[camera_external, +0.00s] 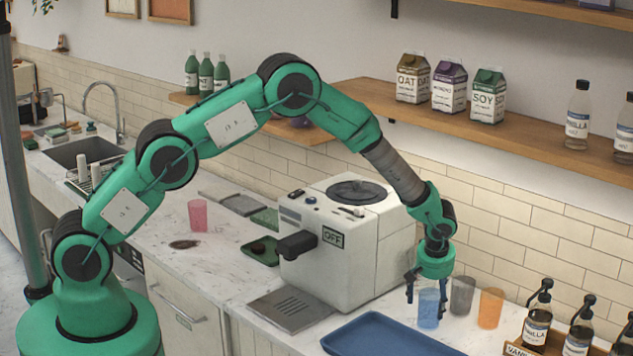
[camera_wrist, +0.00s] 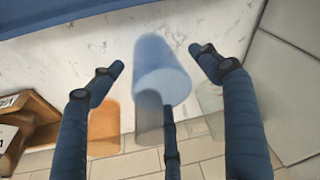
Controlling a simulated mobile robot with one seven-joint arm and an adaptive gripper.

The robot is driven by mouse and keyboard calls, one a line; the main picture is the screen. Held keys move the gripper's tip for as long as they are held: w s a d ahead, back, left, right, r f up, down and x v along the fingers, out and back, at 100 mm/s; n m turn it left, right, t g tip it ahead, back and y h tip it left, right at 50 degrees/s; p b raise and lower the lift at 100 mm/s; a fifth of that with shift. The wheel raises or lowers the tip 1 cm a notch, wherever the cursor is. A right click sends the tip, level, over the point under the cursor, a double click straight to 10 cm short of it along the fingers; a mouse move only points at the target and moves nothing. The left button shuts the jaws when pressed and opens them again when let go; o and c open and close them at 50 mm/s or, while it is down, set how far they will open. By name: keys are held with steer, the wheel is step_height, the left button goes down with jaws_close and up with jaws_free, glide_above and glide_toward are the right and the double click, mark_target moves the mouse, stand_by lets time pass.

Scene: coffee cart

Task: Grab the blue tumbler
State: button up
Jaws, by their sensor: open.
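The blue tumbler (camera_external: 429,309) is translucent and stands on the white counter, right of the coffee machine. My gripper (camera_external: 426,284) points down over it, with its fingers spread around the upper part. In the wrist view the blue tumbler (camera_wrist: 162,70) is between the dark fingers of my open gripper (camera_wrist: 157,62).
A grey tumbler (camera_external: 462,297) and an orange tumbler (camera_external: 490,308) stand close to the right. A blue tray (camera_external: 390,338) lies in front. The white coffee machine (camera_external: 350,245) stands to the left. Syrup pump bottles (camera_external: 537,322) in a wooden holder are at the right.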

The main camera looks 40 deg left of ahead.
steer(key=shift+c, duration=0.3)
steer(key=c, duration=1.7)
steer(key=shift+r, duration=0.2)
steer(key=shift+r, duration=0.45)
steer(key=s+a+r+b, duration=0.1)
steer(key=s+a, duration=0.1)
steer(key=s, duration=0.3)
steer(key=s+a+r+b, duration=0.1)
steer(key=s+a, duration=0.1)
steer(key=s, duration=0.3)
steer(key=s+a+r+b, duration=0.1)
steer(key=s+a, duration=0.1)
steer(key=s, duration=0.2)
steer(key=shift+s+r, duration=0.4)
